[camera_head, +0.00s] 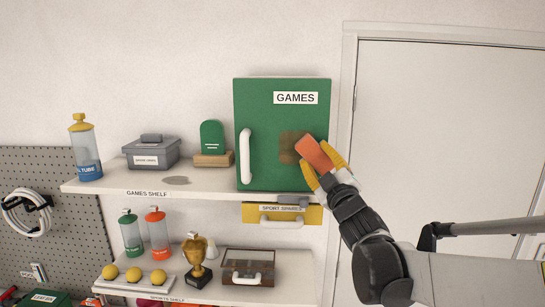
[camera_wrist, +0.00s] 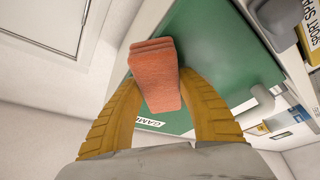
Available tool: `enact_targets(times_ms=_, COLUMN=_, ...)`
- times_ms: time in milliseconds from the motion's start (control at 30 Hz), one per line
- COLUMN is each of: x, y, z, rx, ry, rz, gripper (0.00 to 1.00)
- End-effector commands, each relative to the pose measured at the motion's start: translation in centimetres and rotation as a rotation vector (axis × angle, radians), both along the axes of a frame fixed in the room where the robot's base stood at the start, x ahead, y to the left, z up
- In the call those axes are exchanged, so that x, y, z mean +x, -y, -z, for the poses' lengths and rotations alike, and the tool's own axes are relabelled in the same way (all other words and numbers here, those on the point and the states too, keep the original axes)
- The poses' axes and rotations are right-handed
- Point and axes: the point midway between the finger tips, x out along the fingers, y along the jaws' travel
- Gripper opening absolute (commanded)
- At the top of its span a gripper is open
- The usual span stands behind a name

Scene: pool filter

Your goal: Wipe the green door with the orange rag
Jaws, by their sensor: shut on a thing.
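The green door (camera_head: 262,112) stands upright above the games shelf, with a "GAMES" label and a white handle on its left side. A brown smudge (camera_head: 291,146) marks its right half. My gripper (camera_head: 323,160) is shut on the orange rag (camera_head: 314,153), in front of the door's right edge by the smudge. In the wrist view the orange rag (camera_wrist: 157,78) is a folded block between the yellow fingers, with the green door (camera_wrist: 215,55) behind it. I cannot tell whether the rag touches the door. The rag hides part of the door, possibly part of the smudge.
The games shelf (camera_head: 125,184) holds a grey box (camera_head: 150,153), a tube (camera_head: 85,150) and a green block on a wooden base (camera_head: 212,144). A yellow drawer (camera_head: 284,214) is below the door. A trophy (camera_head: 196,262) stands on the lower shelf. A white room door (camera_head: 440,130) is at right.

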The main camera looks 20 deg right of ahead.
Motion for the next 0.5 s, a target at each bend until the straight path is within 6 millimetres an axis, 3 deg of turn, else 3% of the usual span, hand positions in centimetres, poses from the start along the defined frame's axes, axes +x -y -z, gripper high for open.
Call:
enact_targets(times_ms=267, x=0.3, y=-0.1, z=-1.6, rx=0.001, ry=0.000, rz=0.000, gripper=0.19)
enact_targets(times_ms=500, x=0.9, y=-2.1, z=-1.4, rx=0.000, ry=0.001, rz=-0.002, gripper=0.19)
